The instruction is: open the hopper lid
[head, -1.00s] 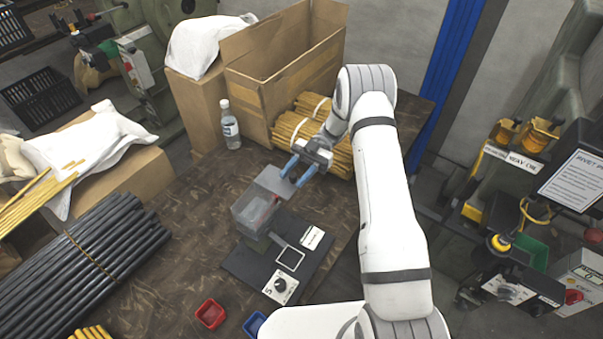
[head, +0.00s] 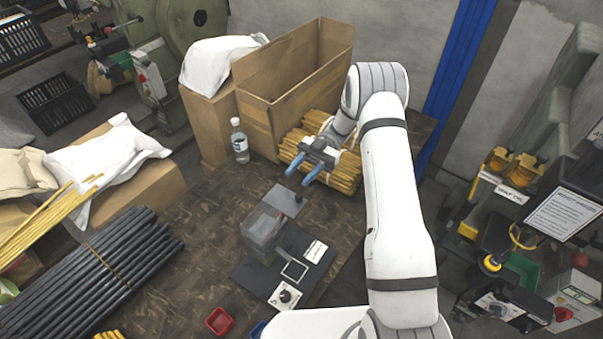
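The hopper (head: 261,230) is a grey see-through box on a dark base plate on the brown table. Its grey lid (head: 281,200) shows as a flat plate at the hopper's upper right edge, folded back, and the box top looks uncovered. A small dark spot, perhaps a knob, shows near the lid's right side. My gripper (head: 299,174) has two blue fingers spread apart with nothing between them. It hangs above and beyond the lid, and a gap shows between the fingertips and the lid.
A dial box (head: 285,296) and white label (head: 315,251) are on the base plate. A bottle (head: 239,143), a large open carton (head: 262,108) and bundled yellow rods (head: 345,172) stand behind. Black rods (head: 100,270) lie left; a red bin (head: 219,321) is in front.

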